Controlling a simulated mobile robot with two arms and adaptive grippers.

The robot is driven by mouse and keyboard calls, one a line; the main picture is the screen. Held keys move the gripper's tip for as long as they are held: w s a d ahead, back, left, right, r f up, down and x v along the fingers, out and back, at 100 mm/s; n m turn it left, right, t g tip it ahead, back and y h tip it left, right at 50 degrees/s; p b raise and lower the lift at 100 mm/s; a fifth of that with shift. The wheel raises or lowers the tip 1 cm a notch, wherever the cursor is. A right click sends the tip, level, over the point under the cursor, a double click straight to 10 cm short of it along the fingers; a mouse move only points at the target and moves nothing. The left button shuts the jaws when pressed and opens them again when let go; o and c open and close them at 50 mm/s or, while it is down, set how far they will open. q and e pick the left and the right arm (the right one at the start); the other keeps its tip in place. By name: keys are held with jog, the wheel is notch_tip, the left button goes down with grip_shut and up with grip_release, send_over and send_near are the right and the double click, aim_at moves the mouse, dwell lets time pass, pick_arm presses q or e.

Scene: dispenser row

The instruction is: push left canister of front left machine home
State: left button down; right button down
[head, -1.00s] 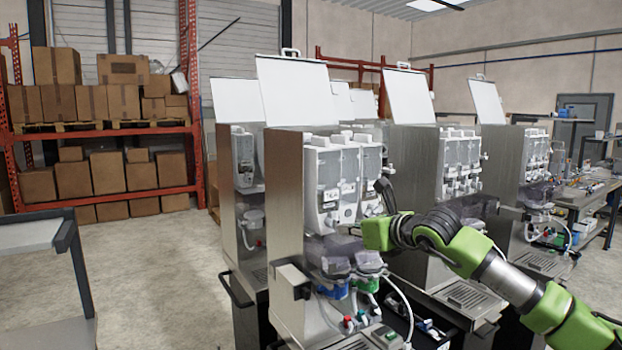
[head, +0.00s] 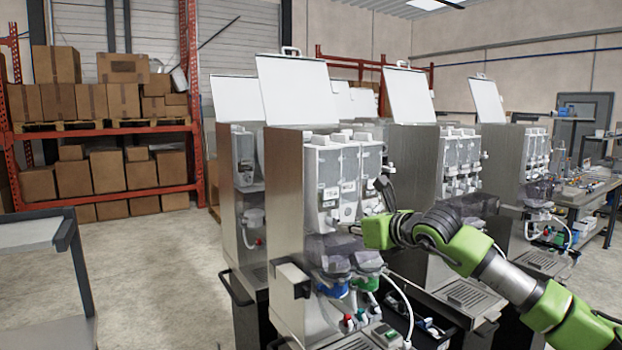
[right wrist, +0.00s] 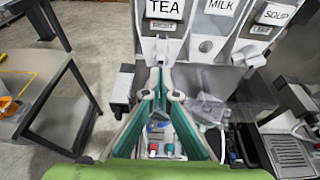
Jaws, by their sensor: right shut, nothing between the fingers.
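The front left machine (head: 285,220) stands in the middle of the head view with its white lid raised. Its white canisters sit side by side at the top. The leftmost one in the picture (head: 325,172) carries a TEA label, which reads clearly in the right wrist view (right wrist: 165,9); a small plate below it reads RIGHT. The canister labelled SOUP (right wrist: 272,14) has a plate reading LEFT, at the right of that view. My right gripper (right wrist: 163,92) is shut and empty, its fingertips just below the TEA canister's outlet; contact is unclear. My left gripper is out of view.
Clear funnels with blue and green collars (head: 350,262) and hoses hang below the canisters. Other machines (head: 460,175) stand behind and right. A grey cart (head: 40,240) is at the left, with open floor between it and the machine.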

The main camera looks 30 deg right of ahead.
jog(key=shift+w, duration=0.15)
jog(key=w, duration=0.2)
jog(key=shift+w+a+p, duration=0.15)
jog(key=shift+w+p, duration=0.2)
jog(key=shift+p, duration=0.05)
dwell(0.5)
jog(key=shift+b, duration=0.3)
